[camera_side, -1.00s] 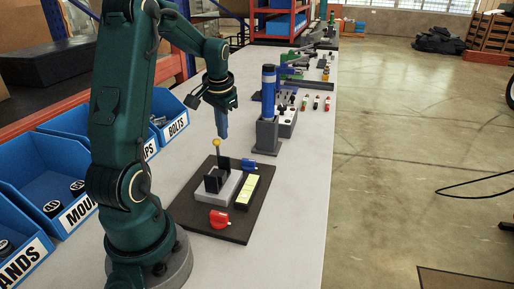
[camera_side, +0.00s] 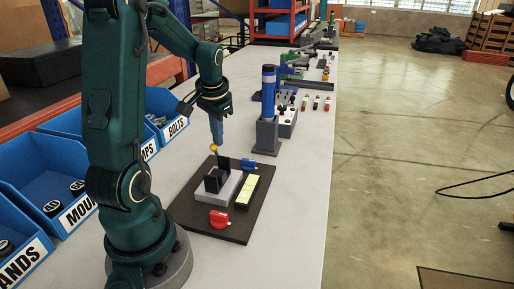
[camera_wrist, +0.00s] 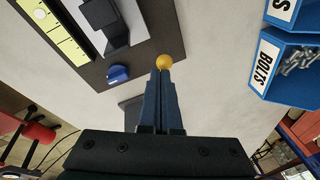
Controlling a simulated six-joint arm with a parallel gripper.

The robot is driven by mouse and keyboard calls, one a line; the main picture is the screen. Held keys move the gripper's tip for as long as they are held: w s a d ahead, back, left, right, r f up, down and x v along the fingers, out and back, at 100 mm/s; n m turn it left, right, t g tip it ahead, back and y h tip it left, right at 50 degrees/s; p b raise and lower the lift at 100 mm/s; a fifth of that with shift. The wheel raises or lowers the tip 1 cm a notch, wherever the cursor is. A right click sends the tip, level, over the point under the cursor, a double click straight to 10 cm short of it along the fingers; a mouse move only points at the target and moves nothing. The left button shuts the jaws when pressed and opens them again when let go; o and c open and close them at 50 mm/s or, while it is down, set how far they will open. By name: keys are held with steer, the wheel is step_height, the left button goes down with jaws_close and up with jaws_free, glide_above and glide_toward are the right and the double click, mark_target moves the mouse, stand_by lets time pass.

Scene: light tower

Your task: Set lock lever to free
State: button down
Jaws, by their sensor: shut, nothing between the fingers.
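A dark base plate (camera_side: 189,218) on the bench carries a grey block (camera_side: 203,192) with black parts. A lever with a yellow ball knob (camera_side: 214,149) stands at its far end; much of its stem is hidden. A red handle (camera_side: 219,217) and a blue handle (camera_side: 249,164) are also on the plate; I cannot tell which one is the lock lever. My gripper (camera_side: 218,144) points down, shut and empty, with its tips at the knob. In the wrist view the knob (camera_wrist: 165,61) shows just beyond the fingertips (camera_wrist: 163,71); contact is unclear.
A yellow-green strip (camera_side: 246,190) lies beside the grey block. Blue bins (camera_side: 171,126) line the left. The bench at the front right is clear.

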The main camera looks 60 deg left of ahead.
steer(key=shift+w+a+f, duration=0.3)
steer(key=shift+a+f, duration=0.05)
step_height(320, 180, up, 12)
steer(key=w+d, duration=0.2)
steer(key=w, duration=0.1)
steer(key=s+x, duration=0.2)
steer(key=x, duration=0.9)
steer(key=shift+s+a+f, duration=0.2)
steer(key=shift+a+f, duration=0.1)
steer(key=shift+a, duration=0.05)
steer(key=shift+s+d, duration=0.1)
stand_by(0.4)
